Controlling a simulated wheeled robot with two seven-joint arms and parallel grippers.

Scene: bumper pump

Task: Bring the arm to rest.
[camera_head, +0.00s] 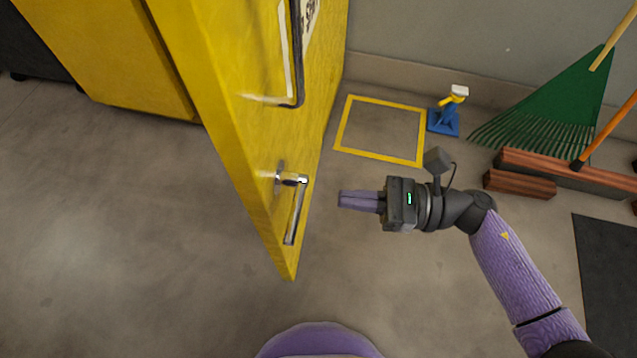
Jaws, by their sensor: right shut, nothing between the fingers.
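My right gripper (342,199) is shut and empty, its purple fingers together and pointing left. My right arm (515,265) reaches in from the lower right. The gripper is held in the air to the right of a yellow door (240,130), apart from it. The door's silver lever handle (296,212) hangs tilted downward just left of the fingertips, with a gap between. My left gripper is not in view.
A yellow square outline (345,118) is marked on the floor beyond the gripper. A small blue and yellow object (444,122) stands at its right. Floor at left is clear.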

